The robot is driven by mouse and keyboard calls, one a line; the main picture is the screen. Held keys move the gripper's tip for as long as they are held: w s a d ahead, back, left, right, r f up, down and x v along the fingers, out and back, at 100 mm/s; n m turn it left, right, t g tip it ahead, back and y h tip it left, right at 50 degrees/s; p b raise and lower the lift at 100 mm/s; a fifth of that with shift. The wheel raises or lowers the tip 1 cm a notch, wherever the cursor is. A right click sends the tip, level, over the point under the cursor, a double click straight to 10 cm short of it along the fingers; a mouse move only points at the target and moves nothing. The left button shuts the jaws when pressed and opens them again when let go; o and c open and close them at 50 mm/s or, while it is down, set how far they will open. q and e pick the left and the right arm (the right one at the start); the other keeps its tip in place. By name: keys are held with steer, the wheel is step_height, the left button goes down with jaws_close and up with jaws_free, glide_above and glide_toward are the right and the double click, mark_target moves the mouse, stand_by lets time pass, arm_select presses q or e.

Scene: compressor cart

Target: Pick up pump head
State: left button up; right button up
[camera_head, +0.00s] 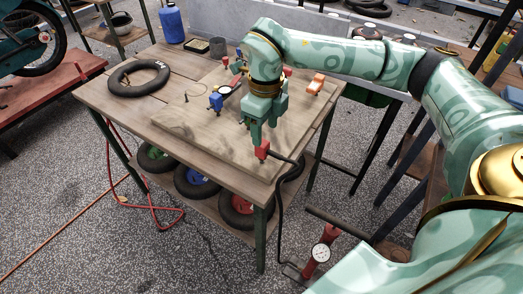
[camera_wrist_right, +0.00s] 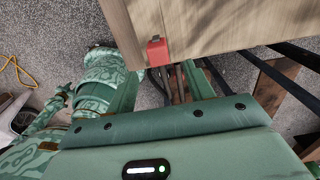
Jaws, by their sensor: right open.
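The red pump head (camera_head: 263,150) is at the front right edge of the wooden table (camera_head: 190,142), with a black hose running from it over the edge. In the right wrist view the pump head (camera_wrist_right: 157,52) shows as a red block at the table's edge. My right gripper (camera_head: 257,142) points down, open, with its fingertips right at the pump head. I cannot tell whether they touch it. My left gripper is not in view.
A black inner tube (camera_head: 139,77) lies at the table's left. Blue (camera_head: 215,102) and orange (camera_head: 316,84) items lie farther back on the table. A floor pump with a gauge (camera_head: 321,253) stands in front. Several tyres are on the lower shelf.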

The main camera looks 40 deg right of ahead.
mark_target(264, 143)
step_height(264, 143, down, 6)
steer(key=b, duration=0.2)
steer(key=shift+w+a+b, duration=0.1)
steer(key=shift+b, duration=0.25)
steer(key=shift+r, duration=0.1)
steer(key=c, duration=1)
